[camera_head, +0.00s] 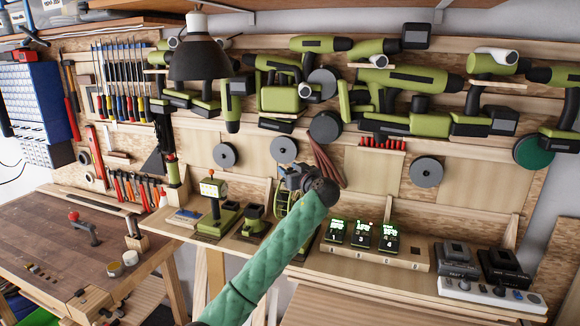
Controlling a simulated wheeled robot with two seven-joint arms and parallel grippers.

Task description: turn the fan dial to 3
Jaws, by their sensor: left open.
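A green round fan (284,212) stands on the narrow wooden shelf against the back wall, mostly hidden behind my left arm and gripper. My left arm, in a green quilted sleeve, comes up from the bottom of the head view. My left gripper (296,176) is open at the fan's upper part, in front of it in this view; I cannot tell whether it touches the fan. The fan's dial cannot be made out, nor can its setting. My right gripper is not in view.
Chargers with lit displays (363,236) stand right of my arm on the shelf (330,262), with a power strip (492,294) farther right. A green work lamp (213,196) stands left of the fan. A black hanging lamp (200,58) and green power tools are above.

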